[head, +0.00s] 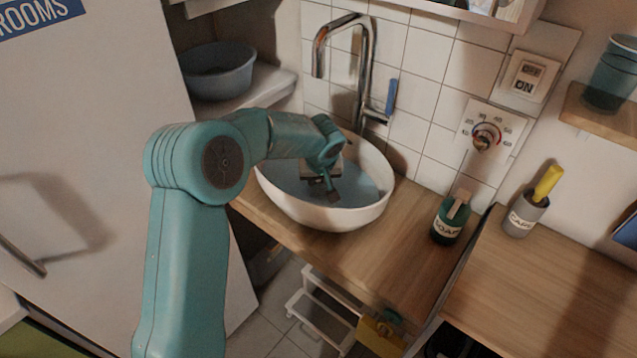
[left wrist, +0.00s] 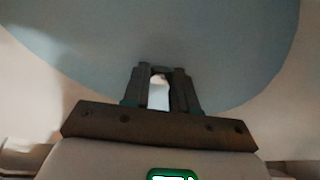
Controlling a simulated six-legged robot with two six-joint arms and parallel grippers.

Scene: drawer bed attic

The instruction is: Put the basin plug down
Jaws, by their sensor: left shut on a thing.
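The white oval basin (head: 325,217) stands on the wooden counter and holds blue-grey water (head: 362,188). My left arm reaches in from the left, and my left gripper (head: 332,193) points down into the basin, over or at the water. In the left wrist view the gripper (left wrist: 160,72) is shut on a small whitish thing, which I take to be the basin plug (left wrist: 159,95). The fingers hide most of it. I cannot tell whether its lower end touches the water or the basin floor. My right gripper is not in view.
A chrome tap (head: 366,75) rises behind the basin. A green soap bottle (head: 450,218) stands on the counter to the right, with a grey cup (head: 526,214) beyond it. A grey-blue bowl (head: 219,72) sits on the left shelf. Bare counter (head: 390,250) lies right of the basin.

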